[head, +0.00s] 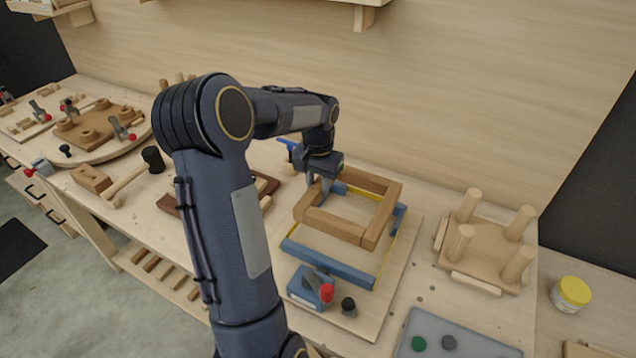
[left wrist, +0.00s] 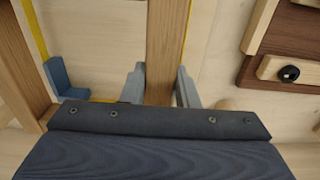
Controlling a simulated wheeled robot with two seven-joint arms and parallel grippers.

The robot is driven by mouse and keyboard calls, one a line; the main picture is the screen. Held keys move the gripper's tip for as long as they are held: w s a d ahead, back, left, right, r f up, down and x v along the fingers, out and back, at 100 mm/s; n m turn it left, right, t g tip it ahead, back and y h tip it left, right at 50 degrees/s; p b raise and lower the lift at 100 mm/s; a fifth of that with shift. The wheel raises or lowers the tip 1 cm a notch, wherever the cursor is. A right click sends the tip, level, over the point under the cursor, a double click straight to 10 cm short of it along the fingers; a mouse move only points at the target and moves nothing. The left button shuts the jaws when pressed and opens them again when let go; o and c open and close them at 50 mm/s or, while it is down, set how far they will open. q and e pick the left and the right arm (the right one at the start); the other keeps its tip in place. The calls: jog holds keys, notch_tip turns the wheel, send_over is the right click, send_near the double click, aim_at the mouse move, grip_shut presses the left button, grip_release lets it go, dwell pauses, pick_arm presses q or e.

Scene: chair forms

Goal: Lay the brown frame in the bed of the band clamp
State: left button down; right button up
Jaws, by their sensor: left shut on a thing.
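The brown wooden frame (head: 334,226) is a square of bars, held above the band clamp in the head view. The band clamp has blue jaws (head: 328,264), a yellow band and a pale wooden bed (head: 388,290) on the bench. My left gripper (head: 322,190) is shut on the frame's left bar. In the left wrist view the bar (left wrist: 165,50) runs between the two fingers (left wrist: 160,85). A blue corner piece (left wrist: 62,78) and the yellow band show below it. The frame hides part of the bed. My right gripper is not in view.
A blue block with a red-knobbed lever (head: 312,290) and a black knob (head: 348,305) sit at the clamp's front. A board with upright pegs (head: 484,250) stands to the right. A grey tray (head: 455,340) is in front of it. A mallet (head: 130,180) lies at left.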

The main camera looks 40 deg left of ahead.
pick_arm(q)
jog(key=shift+f+b, duration=3.4)
jog(key=shift+f, duration=1.4)
jog(key=c, duration=1)
grip_release()
jog(key=shift+c, duration=0.2)
notch_tip(320, 180, up, 10)
jog(key=p, duration=0.8)
jog(key=shift+d, duration=0.1)
